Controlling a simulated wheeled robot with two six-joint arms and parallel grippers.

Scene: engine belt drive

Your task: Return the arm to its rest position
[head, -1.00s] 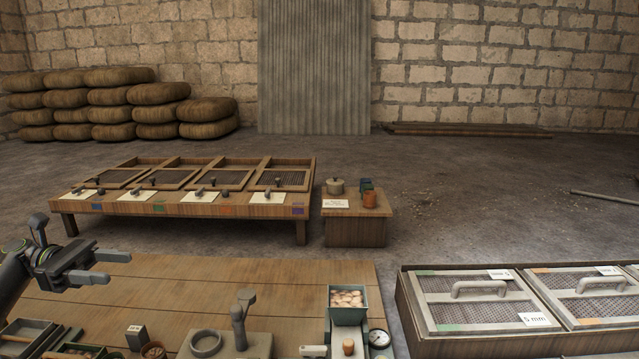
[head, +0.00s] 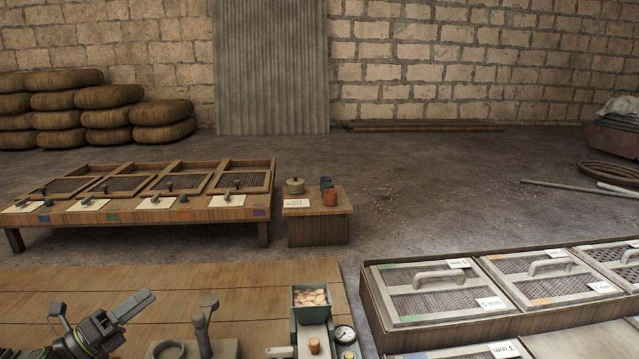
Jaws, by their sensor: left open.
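My left gripper (head: 136,306) is at the lower left of the head view, low over the near wooden bench (head: 235,282). Its jaws are open, and I see nothing between them. It points up and to the right, and its arm runs out of the bottom edge of the picture. My right gripper is not in view.
A grey ring (head: 172,350), an upright handled tool (head: 203,322), a bin of pale pieces (head: 311,298) and a round gauge (head: 344,334) stand right of the gripper. A crate of lidded screens (head: 369,300) lies at right. The bench's back part is bare.

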